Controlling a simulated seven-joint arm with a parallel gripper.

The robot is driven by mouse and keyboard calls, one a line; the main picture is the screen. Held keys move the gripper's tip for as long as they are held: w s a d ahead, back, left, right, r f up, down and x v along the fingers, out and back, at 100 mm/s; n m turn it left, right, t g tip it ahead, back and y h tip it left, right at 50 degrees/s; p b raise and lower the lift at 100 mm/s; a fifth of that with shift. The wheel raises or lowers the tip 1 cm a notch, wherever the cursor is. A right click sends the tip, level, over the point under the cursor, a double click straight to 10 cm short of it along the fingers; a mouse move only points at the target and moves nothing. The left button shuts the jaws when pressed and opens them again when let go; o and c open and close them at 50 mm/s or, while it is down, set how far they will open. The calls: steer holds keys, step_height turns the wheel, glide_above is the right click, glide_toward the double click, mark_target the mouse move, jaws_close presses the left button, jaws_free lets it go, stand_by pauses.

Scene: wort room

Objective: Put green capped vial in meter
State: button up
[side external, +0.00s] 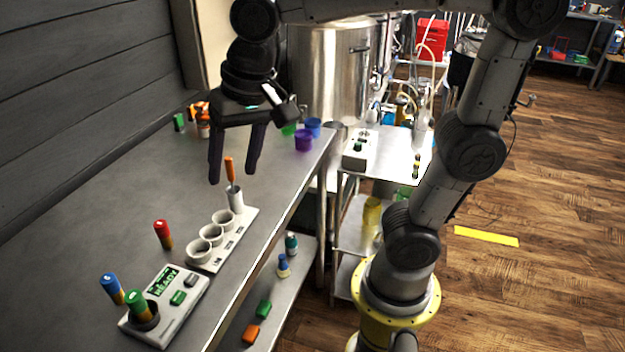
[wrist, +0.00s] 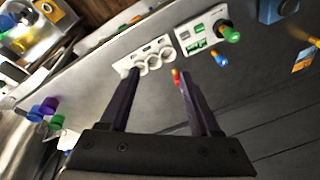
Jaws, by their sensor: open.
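The green capped vial (side external: 136,300) has an amber body and stands in the dark round well of the meter (side external: 185,308), a pale box whose green display seems to read READY. In the wrist view the green cap (wrist: 231,36) sits at the end of the meter (wrist: 192,38). A blue capped vial (side external: 110,286) stands on the table beside the meter, and a red capped vial (side external: 163,235) stands behind it. My gripper (side external: 233,177) is open and empty, above the table near the cup rack; its fingers also show in the wrist view (wrist: 158,77).
Purple (side external: 303,141) and blue cups stand at the far table edge. A dark plank wall bounds the left. The left tabletop is largely clear.

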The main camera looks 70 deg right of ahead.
steer(key=s+d+f+n+t, duration=0.1)
steer(key=s+d+f+n, duration=0.1)
steer(key=s, duration=0.3)
steer(key=s+d+f+n+t, duration=0.1)
steer(key=s+d+f+n, duration=0.2)
steer(key=s, duration=0.3)
steer(key=shift+d+f+n+t, duration=0.15)
steer(key=shift+d+n+t, duration=0.15)
steer(key=shift+d+n, duration=0.45)
steer(key=shift+s, duration=0.1)
steer(key=shift+c, duration=0.2)
stand_by(0.7)
